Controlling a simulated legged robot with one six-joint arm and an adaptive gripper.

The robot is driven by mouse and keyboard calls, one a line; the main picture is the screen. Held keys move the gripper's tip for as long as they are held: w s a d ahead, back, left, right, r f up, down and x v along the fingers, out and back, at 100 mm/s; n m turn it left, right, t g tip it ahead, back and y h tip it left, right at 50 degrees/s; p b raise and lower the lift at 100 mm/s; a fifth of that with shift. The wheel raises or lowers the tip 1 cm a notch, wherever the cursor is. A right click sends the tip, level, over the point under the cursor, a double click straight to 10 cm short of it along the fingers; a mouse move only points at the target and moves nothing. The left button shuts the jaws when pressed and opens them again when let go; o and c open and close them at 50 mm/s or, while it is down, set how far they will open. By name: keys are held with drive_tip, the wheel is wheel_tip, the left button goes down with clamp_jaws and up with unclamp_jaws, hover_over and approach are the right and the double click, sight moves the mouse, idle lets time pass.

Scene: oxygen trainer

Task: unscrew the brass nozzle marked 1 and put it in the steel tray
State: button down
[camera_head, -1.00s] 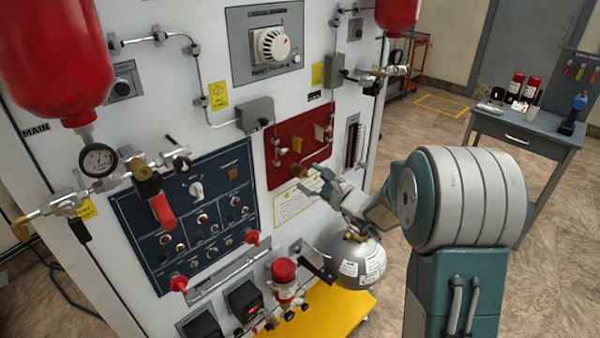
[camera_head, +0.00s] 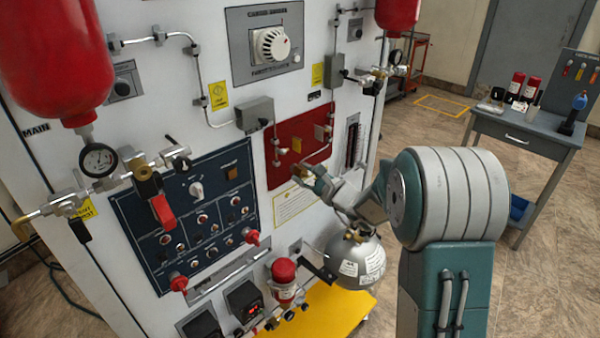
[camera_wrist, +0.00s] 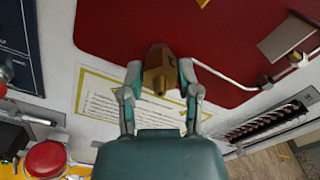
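A brass nozzle (camera_head: 297,170) sits at the lower part of the red panel; in the wrist view the brass nozzle (camera_wrist: 158,72) points toward the camera. My gripper (camera_head: 309,172) has a finger on each side of it, and in the wrist view the fingertips of my gripper (camera_wrist: 160,78) appear to press on its sides. A thin pipe runs to it from the right. The mark 1 is not readable, and whether the nozzle is still seated is hidden. A small pale, tray-like thing (camera_head: 490,107) lies on the grey bench; I cannot tell if it is the steel tray.
The red panel (camera_head: 285,135) is on the white trainer wall, with a blue switch panel (camera_head: 190,215) to its left. A grey gas sphere (camera_head: 360,262) is below my wrist. The grey bench (camera_head: 520,132) stands right, with open floor before it.

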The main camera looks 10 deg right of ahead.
drive_tip(key=n, duration=0.3)
drive_tip(key=shift+n, duration=0.3)
idle(0.3)
drive_tip(key=shift+n, duration=1.7)
drive_tip(key=n, duration=0.3)
drive_tip(key=shift+f+n, duration=0.1)
drive_tip(key=shift+n, duration=0.2)
